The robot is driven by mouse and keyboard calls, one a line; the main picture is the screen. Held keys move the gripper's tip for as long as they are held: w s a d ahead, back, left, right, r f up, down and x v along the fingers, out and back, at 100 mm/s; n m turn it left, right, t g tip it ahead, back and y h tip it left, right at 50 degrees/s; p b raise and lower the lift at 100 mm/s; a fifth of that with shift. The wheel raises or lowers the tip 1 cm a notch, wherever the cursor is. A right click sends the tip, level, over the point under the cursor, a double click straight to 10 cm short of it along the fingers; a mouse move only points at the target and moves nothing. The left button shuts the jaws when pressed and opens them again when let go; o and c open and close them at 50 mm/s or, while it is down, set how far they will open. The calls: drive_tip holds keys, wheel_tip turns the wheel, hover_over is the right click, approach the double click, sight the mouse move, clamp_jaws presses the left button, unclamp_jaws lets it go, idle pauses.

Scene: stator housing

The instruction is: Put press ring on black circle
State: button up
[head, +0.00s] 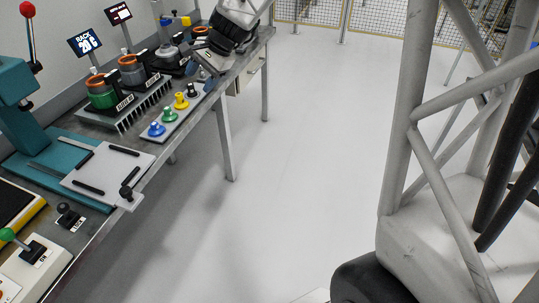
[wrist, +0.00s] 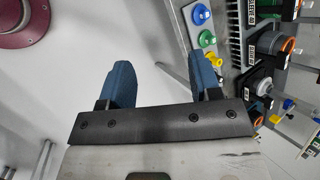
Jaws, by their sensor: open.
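My gripper (head: 207,78) is at the far part of the bench, above its front edge, beside the row of coloured knobs. In the wrist view my gripper (wrist: 162,80) has its two blue fingers wide apart with nothing between them. I cannot tell for sure which part is the press ring. Round housings stand along the back: one with a green body (head: 101,92), one with orange-red (head: 131,69), and a grey one (head: 168,53) farther off. I cannot single out a black circle; a black knob (head: 192,91) stands at the end of the knob row.
Blue (head: 156,129), green (head: 169,114) and yellow (head: 181,101) knobs stand on a grey strip. A teal press (head: 14,95) with a red-ball lever and a white plate (head: 108,172) with black bars occupy the near bench. Open floor lies right of the bench.

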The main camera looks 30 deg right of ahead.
drive_tip(key=s+d+n+h, duration=0.1)
drive_tip(key=s+n+h, duration=0.2)
drive_tip(key=s, duration=1.4)
drive_tip(key=s+d+n+h, duration=0.2)
drive_tip(key=s+n, duration=0.5)
drive_tip(key=s, duration=1)
drive_tip(key=shift+d+f+n+h, duration=0.2)
drive_tip(key=shift+f+n+h, duration=0.1)
drive_tip(key=shift+h, duration=0.5)
